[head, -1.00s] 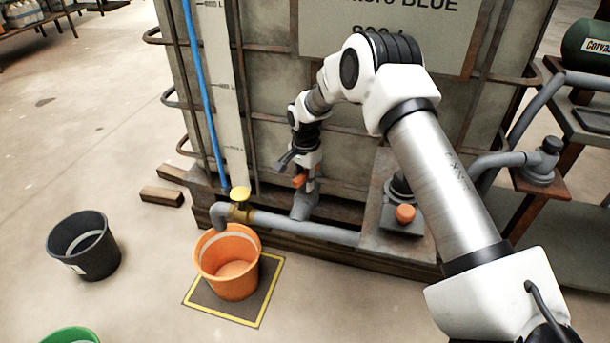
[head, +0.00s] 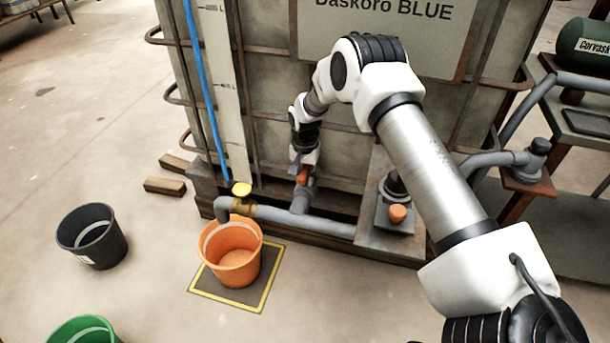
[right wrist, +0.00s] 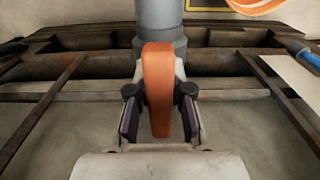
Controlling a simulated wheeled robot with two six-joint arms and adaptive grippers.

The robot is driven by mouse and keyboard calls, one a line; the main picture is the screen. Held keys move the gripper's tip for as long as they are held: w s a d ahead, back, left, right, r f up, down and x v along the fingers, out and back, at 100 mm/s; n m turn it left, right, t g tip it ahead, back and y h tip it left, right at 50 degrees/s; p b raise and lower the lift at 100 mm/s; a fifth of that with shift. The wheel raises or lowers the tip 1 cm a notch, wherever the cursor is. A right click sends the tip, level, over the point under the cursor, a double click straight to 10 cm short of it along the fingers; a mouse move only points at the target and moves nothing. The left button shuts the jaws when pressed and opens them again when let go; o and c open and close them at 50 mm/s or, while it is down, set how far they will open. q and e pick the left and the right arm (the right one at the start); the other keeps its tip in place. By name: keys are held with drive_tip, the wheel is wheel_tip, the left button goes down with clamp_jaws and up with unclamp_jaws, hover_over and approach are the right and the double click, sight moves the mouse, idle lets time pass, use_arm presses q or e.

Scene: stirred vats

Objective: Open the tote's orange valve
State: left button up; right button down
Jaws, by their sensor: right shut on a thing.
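The orange valve handle (right wrist: 158,90) stands on a grey pipe fitting (right wrist: 160,22) at the tote's outlet. My right gripper (right wrist: 160,115) has its dark finger pads on both sides of the handle and is shut on it. In the head view my right gripper (head: 303,165) is low against the front of the tote (head: 270,100), with the orange handle (head: 303,177) partly hidden by it. My left gripper is not in view.
A grey pipe (head: 320,223) runs to a yellow-handled valve (head: 241,190) and an elbow over an orange bucket (head: 232,270) on a yellow-edged mat (head: 262,290). A black bucket (head: 92,240) and a green bucket (head: 80,330) stand left. An orange-topped knob (head: 397,213) is right of the handle.

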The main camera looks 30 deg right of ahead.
sight(305, 169)
drive_tip(key=c, duration=1.1)
unclamp_jaws()
wheel_tip(305, 169, up, 12)
drive_tip(key=shift+f, duration=0.1)
